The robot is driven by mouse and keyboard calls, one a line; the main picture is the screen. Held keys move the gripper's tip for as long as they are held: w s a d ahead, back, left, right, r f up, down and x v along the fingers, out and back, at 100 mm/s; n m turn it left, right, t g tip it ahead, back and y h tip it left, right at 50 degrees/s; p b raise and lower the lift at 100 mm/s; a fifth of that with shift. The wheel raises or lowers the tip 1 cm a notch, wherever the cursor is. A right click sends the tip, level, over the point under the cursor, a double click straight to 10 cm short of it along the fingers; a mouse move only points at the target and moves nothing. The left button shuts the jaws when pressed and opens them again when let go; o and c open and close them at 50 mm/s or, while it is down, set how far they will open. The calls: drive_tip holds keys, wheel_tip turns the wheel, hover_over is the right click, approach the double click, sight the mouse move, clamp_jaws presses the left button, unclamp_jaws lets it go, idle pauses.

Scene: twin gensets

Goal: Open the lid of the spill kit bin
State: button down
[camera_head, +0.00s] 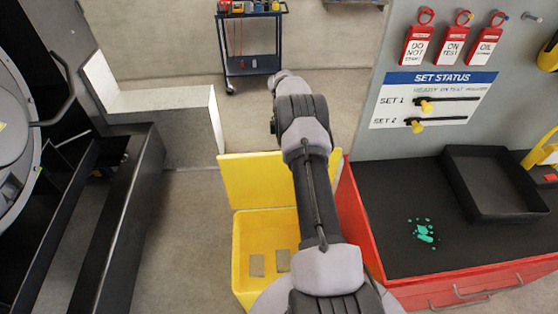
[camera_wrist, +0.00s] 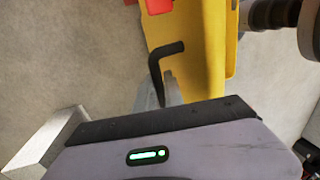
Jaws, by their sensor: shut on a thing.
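The yellow spill kit bin (camera_head: 240,262) stands on the floor in the middle of the head view. Its lid (camera_head: 245,182) is raised, standing roughly upright at the bin's far edge, and the bin's inside shows. The yellow lid also shows in the wrist view (camera_wrist: 215,65), with a black bent handle (camera_wrist: 155,65) beside it. My gripper (camera_wrist: 165,92) is shut on this handle; its fingers are partly hidden by the gripper body. In the head view my arm reaches over the bin and hides the gripper and the right part of the lid.
A red workbench (camera_head: 395,283) with a black top stands close to the bin's right, carrying a black tray (camera_head: 495,185). A dark frame (camera_head: 115,225) lies left, with open floor between. A tool cart (camera_head: 252,45) stands at the back. A red thing (camera_wrist: 158,6) shows in the wrist view.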

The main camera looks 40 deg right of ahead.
drive_tip(key=shift+w+d+f+b, duration=0.25)
drive_tip(key=shift+w+d, duration=0.15)
drive_tip(key=shift+w, duration=0.15)
drive_tip(key=shift+w+d+f+b, duration=0.1)
drive_tip(key=shift+w+d+b, duration=0.1)
drive_tip(key=shift+w+d, duration=0.25)
drive_tip(key=shift+w+a, duration=0.1)
drive_tip(key=c, duration=1.5)
unclamp_jaws()
drive_tip(key=shift+o, duration=0.2)
